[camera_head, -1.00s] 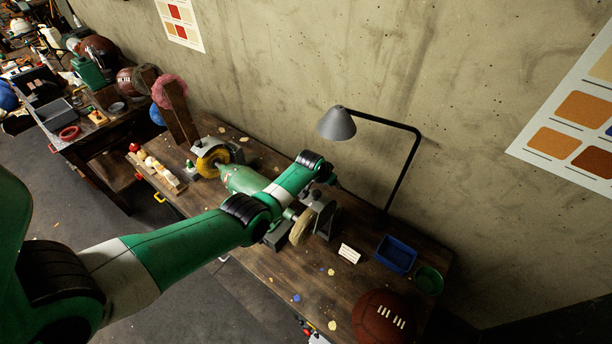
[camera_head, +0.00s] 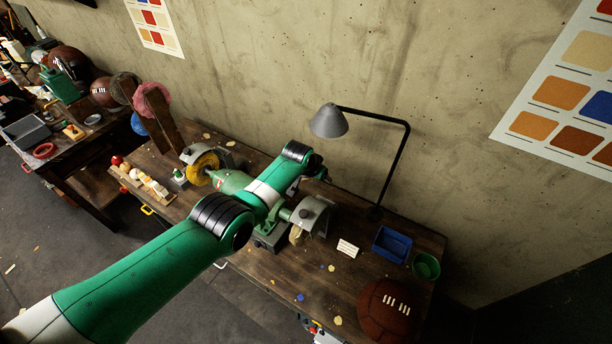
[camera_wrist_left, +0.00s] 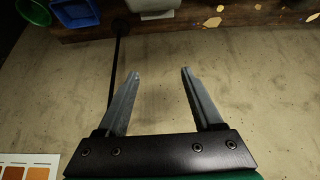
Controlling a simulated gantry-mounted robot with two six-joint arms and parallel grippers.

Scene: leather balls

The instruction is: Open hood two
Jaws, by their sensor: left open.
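A green bench machine (camera_head: 232,182) stands on the wooden workbench, partly behind my left arm. At its left end a yellow wheel (camera_head: 203,168) shows in front of a grey hood. At its right end a grey curved hood (camera_head: 318,212) with a dark round knob sits over a tan wheel (camera_head: 297,236), whose lower part shows. No label tells which is hood two. My left gripper (camera_wrist_left: 161,73) is open and empty in the left wrist view, with the concrete wall behind its fingers. In the head view its fingers are hidden behind the arm. My right gripper is not in view.
A blue bin (camera_head: 392,244), green bowl (camera_head: 426,266), white card (camera_head: 347,248) and brown ball (camera_head: 388,310) lie to the right. A wooden rack (camera_head: 142,184) is at the left.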

